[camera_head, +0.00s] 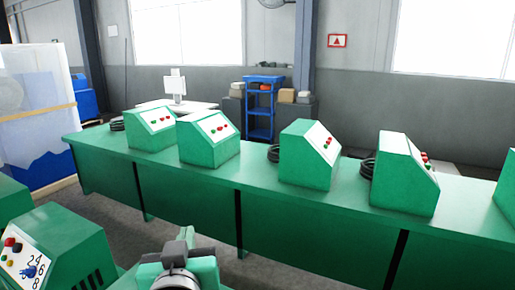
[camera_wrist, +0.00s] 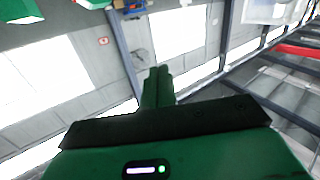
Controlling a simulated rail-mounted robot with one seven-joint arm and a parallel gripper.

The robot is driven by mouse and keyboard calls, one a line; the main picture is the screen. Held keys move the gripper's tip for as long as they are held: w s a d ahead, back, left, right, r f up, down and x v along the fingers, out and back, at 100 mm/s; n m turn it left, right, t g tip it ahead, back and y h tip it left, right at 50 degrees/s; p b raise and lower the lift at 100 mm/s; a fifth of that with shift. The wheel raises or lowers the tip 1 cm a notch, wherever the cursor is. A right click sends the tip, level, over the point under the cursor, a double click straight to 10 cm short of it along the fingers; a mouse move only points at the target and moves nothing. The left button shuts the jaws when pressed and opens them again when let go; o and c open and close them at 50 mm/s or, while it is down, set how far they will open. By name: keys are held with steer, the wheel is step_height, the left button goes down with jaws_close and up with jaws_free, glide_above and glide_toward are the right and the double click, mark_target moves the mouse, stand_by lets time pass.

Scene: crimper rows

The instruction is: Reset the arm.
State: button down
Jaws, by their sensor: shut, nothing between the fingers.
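My gripper (camera_wrist: 158,72) shows in the wrist view, with its two dark green fingers side by side and closed together. Nothing is held between them. The fingers point toward the walls and windows, away from any near object. In the head view, part of my arm (camera_head: 180,272) shows at the bottom centre, green and grey with a round metal ring.
A long green bench (camera_head: 300,215) crosses the head view, bearing several green crimper boxes, including one box (camera_head: 308,155) near the centre. Another green machine (camera_head: 60,245) with a numbered dial stands close at lower left. A blue shelf cart (camera_head: 262,108) stands behind the bench.

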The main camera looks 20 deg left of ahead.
steer(key=s+d+r+m+t+h, duration=0.25)
steer(key=s+d+r, duration=0.2)
steer(key=d, duration=0.35)
steer(key=s+d+r+m+t+h, duration=0.1)
steer(key=s+d+r+t+h, duration=0.2)
steer(key=d+r, duration=0.4)
steer(key=s+d+r+m+t+h, duration=0.1)
steer(key=s+d+r+m+t, duration=0.2)
steer(key=s+d, duration=0.45)
step_height(320, 180, up, 28)
steer(key=d+p, duration=0.1)
steer(key=p, duration=2.4)
steer(key=shift+w+d+f+n+t, duration=0.15)
steer(key=shift+w+d+n+t, duration=0.2)
steer(key=shift+n, duration=0.1)
